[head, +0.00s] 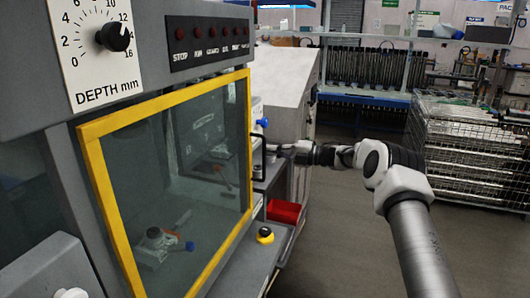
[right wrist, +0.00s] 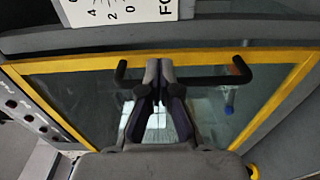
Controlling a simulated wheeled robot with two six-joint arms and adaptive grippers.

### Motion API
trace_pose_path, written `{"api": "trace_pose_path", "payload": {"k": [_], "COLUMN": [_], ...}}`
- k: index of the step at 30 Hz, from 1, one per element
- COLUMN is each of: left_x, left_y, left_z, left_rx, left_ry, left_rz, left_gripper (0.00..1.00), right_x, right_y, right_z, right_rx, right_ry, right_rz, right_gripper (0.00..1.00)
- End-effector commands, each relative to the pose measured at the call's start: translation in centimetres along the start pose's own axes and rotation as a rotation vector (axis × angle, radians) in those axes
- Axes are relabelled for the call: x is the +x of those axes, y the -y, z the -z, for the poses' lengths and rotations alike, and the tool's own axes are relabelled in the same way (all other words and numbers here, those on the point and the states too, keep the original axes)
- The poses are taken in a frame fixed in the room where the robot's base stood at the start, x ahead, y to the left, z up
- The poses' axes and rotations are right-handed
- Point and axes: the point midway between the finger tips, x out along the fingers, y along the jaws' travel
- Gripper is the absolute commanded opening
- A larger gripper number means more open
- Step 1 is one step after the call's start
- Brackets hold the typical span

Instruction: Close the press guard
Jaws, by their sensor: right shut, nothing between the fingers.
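The press guard (head: 92,165) is a clear panel in a yellow frame. It lies along the front of the grey press, below the dial and button strip; whether it is fully seated I cannot tell. In the right wrist view, the guard's yellow frame (right wrist: 215,58) surrounds the glass, and a black bar handle (right wrist: 215,80) runs across it. My right gripper (right wrist: 158,66) is shut and empty, its fingertips overlapping the handle's middle; contact is unclear. In the head view, my right gripper (head: 272,147) is by the guard's right edge.
A depth dial (head: 114,37) and a button strip (head: 210,42) are above the guard. A red bin (head: 284,211) and a yellow-based button (head: 265,235) are at its right. A wire cage (head: 470,150) stands farther back. Floor is clear at lower right.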

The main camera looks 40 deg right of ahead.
Motion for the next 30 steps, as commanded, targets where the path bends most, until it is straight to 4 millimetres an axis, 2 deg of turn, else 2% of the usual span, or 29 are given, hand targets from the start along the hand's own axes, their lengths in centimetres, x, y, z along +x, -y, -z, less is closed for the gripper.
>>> {"api": "trace_pose_path", "payload": {"k": [20,25,30], "left_x": [0.0,0.0,0.0], "left_y": [0.0,0.0,0.0], "left_z": [0.0,0.0,0.0], "left_rx": [0.0,0.0,0.0], "left_ry": [0.0,0.0,0.0], "left_rz": [0.0,0.0,0.0], "left_gripper": [0.86,0.86,0.86], "right_x": [-0.7,-3.1,-7.5], "right_y": [0.0,-0.1,-0.1], "right_z": [-0.3,-0.3,-0.2], "right_rx": [0.0,0.002,0.001], "right_ry": [0.018,0.02,0.021], "right_rz": [-0.001,-0.005,-0.006], "right_gripper": [0.0,0.0,0.0]}}
